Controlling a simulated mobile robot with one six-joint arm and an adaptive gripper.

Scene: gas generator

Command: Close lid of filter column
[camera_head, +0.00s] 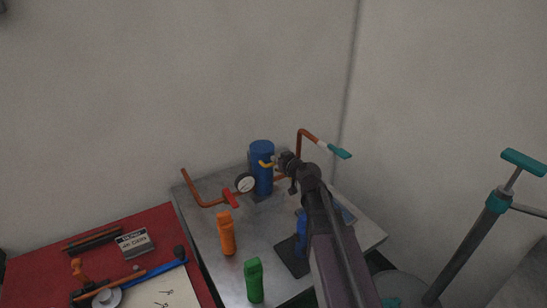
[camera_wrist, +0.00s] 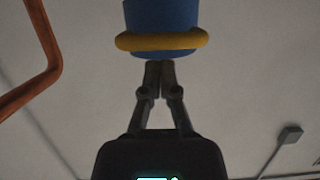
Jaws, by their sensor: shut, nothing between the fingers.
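The blue filter column (camera_head: 262,181) stands upright on the metal table, joined to copper pipework. Its top (camera_head: 262,144) looks blue and flat; I cannot tell how the lid sits. A yellow handle (camera_head: 266,164) shows on its near side. In the wrist view, a blue body (camera_wrist: 160,15) with a yellow bar (camera_wrist: 161,42) across it fills the top middle. My gripper (camera_head: 277,161) is at the right of the column, close to the yellow handle. In the wrist view its fingertips (camera_wrist: 159,67) are together and empty, just below the yellow bar; contact is unclear.
A pressure gauge (camera_head: 245,183) and red valve handle (camera_head: 230,198) sit left of the column. An orange bottle (camera_head: 226,233) and green bottle (camera_head: 254,281) stand nearer on the metal table (camera_head: 196,228). A teal-handled pipe (camera_head: 339,151) rises at right. A red table (camera_head: 40,270) holds tools.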

